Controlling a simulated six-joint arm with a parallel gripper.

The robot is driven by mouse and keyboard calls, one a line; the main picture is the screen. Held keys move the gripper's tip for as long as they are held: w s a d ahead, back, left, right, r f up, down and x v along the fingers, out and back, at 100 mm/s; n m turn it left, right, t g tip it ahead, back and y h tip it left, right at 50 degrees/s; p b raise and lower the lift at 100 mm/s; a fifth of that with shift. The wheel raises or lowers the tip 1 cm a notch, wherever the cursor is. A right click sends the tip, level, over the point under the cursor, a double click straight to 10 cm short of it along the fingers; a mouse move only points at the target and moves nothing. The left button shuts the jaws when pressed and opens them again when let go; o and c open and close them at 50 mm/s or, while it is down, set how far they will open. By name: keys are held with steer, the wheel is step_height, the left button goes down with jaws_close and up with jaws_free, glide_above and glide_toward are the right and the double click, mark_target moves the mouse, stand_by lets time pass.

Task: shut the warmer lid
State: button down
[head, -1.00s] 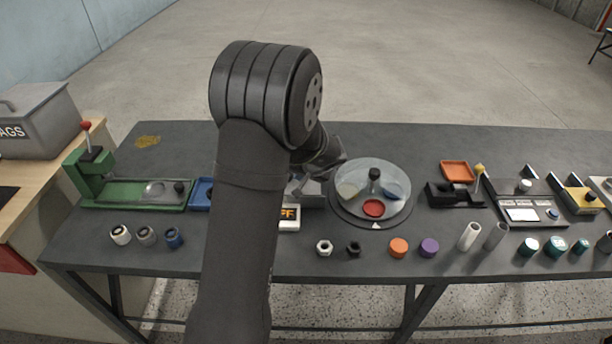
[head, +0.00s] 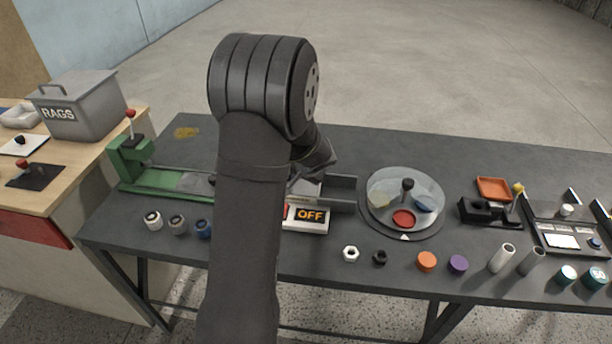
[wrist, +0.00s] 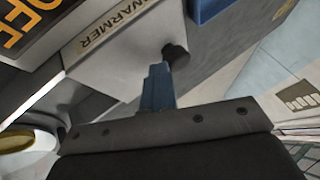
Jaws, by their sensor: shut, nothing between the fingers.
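The warmer is a grey box (head: 342,190), partly hidden behind my arm in the head view. Its sign (head: 310,215) reads OFF. In the wrist view its pale panel (wrist: 122,58) carries the word WARMER, with a black knob (wrist: 176,54) close by. My gripper (wrist: 158,80) is shut and empty, its blue-grey fingertips right beside the knob. I cannot tell whether they touch it. In the head view the fingers are mostly hidden behind my arm at the warmer. How far the lid stands open is unclear.
A round turntable (head: 375,222) with coloured dishes stands right of the warmer. A white nut (head: 350,254) and a black nut (head: 379,257) lie in front. A green fixture (head: 150,180) is at the left. The bench behind the warmer is clear.

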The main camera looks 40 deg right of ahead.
steer(key=shift+w+a, duration=0.1)
steer(key=shift+a, duration=0.05)
steer(key=s, duration=0.1)
steer(key=s+d, duration=0.1)
steer(key=s, duration=0.1)
steer(key=s+d+r, duration=0.1)
steer(key=shift+s+d, duration=0.15)
steer(key=shift+d, duration=0.05)
steer(key=v, duration=0.9)
steer(key=shift+f, duration=0.1)
glide_above(311, 191)
step_height(311, 191, down, 7)
steer(key=shift+r, duration=0.2)
steer(key=w, duration=0.1)
steer(key=w+a+f, duration=0.1)
steer(key=w, duration=0.1)
steer(key=shift+f, duration=0.15)
steer(key=shift+w+a, duration=0.4)
steer(key=shift+w, duration=0.25)
